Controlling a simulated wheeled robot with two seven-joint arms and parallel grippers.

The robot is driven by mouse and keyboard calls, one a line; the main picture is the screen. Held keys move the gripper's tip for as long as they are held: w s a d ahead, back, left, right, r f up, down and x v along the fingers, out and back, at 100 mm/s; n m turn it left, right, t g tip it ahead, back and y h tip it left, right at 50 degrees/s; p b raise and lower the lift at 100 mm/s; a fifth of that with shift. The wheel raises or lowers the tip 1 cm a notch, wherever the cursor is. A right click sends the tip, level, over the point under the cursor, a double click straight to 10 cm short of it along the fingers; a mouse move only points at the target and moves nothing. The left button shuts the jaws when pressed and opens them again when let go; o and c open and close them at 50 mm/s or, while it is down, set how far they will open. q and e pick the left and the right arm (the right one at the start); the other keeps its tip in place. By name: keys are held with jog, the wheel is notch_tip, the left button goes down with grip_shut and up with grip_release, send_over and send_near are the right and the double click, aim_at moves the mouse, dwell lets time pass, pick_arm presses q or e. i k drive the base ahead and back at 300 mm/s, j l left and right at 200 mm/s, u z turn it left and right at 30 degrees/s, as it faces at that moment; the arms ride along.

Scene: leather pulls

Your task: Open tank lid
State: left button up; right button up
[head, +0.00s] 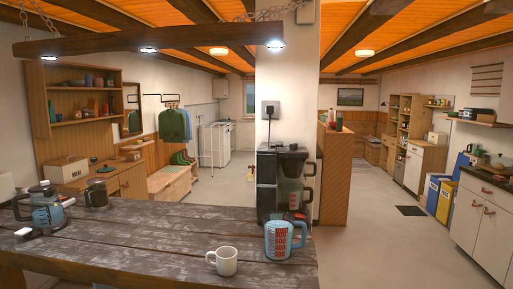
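A dark coffee machine (268,185) stands at the right end of the wooden table, against the white pillar. Its top (284,148) looks flat, with no raised lid visible; the lid's edges are too small to make out. A see-through part with a dark handle (293,188) shows on its right side; I cannot tell whether this is the tank or a jug. A clear measuring jug (278,241) with red marks and a bluish tint stands in front and hides the machine's lower right. Neither of my grippers is in view.
A white mug (223,262) stands left of the measuring jug. A glass kettle (46,213) and a dark glass pot (97,194) stand at the table's left end. The middle of the table (160,232) is clear. A beam with lamps (148,40) hangs above.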

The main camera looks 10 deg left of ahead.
aim_at(265, 146)
jog(key=l+u, duration=0.35)
jog(key=l, duration=0.35)
jog(key=k+l+u, duration=0.1)
jog(key=l+u, duration=0.25)
jog(key=l, duration=0.35)
jog(key=i+l+z, duration=0.1)
jog(key=i+l, duration=0.35)
jog(key=l, duration=0.15)
jog(key=i+l+z, duration=0.1)
jog(key=i+l, duration=0.35)
